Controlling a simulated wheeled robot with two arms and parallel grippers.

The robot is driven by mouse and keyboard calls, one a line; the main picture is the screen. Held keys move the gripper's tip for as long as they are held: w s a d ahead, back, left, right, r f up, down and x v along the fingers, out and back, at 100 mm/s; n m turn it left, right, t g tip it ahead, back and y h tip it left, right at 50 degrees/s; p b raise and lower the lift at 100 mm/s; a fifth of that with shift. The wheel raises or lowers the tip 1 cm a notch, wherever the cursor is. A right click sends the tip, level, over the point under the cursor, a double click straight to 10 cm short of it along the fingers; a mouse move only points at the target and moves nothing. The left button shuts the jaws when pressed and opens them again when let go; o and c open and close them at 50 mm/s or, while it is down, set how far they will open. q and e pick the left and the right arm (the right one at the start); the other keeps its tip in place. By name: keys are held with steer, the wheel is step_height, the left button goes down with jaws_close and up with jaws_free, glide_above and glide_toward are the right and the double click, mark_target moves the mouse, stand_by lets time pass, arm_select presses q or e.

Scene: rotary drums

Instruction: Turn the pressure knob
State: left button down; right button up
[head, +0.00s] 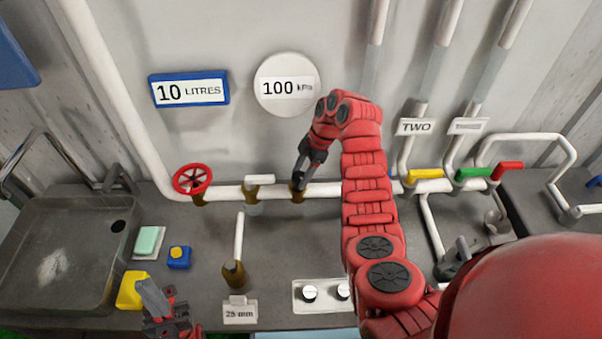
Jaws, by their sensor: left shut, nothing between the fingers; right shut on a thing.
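A brass-coloured fitting (297,196) sits on the white horizontal pipe below the round white "100 kPa" sign (287,84). My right gripper (299,179) reaches down to the top of this fitting and is shut on the knob there. The fingers hide most of the knob, so its angle cannot be told. My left gripper (152,294) is shut and empty at the lower left, beside a yellow block and well away from the pipe.
A red handwheel (192,179) and a white-handled valve (259,182) sit left of the knob. Yellow (424,176), green (473,172) and red (507,169) handles are right. A sink (70,225) is left; two dials (310,293) are in front.

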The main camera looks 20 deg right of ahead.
steer(key=shift+d, duration=0.1)
steer(key=o, duration=1.4)
steer(key=shift+r, duration=0.3)
steer(key=shift+p+v, duration=1.3)
steer(key=shift+v, duration=2.15)
steer(key=shift+d, duration=0.1)
